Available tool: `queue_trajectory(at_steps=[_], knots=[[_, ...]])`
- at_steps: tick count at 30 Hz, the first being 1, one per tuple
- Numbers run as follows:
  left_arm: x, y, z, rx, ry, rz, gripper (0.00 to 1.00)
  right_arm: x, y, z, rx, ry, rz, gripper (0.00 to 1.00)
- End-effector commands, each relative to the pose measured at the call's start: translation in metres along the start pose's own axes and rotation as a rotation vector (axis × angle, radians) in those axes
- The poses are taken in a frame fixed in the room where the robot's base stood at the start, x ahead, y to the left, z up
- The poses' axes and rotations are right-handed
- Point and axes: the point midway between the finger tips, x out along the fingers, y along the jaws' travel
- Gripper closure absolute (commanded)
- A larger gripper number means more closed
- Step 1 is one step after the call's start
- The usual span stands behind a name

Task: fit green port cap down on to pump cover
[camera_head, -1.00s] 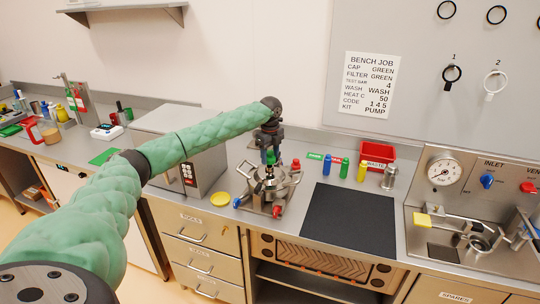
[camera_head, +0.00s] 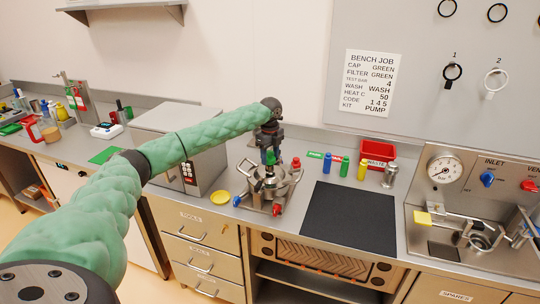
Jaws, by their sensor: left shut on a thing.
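My left gripper (camera_head: 269,153) points down over the pump on the steel bench. It is shut on the green port cap (camera_head: 270,158), which shows as a small green piece between the fingers. Below it is the round metal pump cover (camera_head: 268,183), with red and blue knobs around it. The cap is above the middle of the cover. At this size I cannot tell whether the two touch. My gripper and the cap hide part of the cover's centre. My right gripper is out of view.
A yellow cap (camera_head: 220,197) lies left of the pump, by a grey oven-like box (camera_head: 180,150). A black mat (camera_head: 350,217) lies clear to the right. Green, blue and yellow bottles, a red waste bin (camera_head: 376,154) and a metal cylinder (camera_head: 390,175) stand behind.

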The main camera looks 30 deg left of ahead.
Motion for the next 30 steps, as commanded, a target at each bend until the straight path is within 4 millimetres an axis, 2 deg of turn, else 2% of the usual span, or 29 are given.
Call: queue_trajectory(at_steps=[5,17,30], knots=[[-0.002,0.000,0.000,0.000,0.000,0.001,0.71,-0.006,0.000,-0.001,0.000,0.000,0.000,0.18],[0.000,0.000,0.000,0.000,0.000,0.000,0.71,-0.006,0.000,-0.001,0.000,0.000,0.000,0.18],[0.010,0.000,0.001,0.000,-0.001,0.001,0.71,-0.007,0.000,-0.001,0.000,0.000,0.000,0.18]])
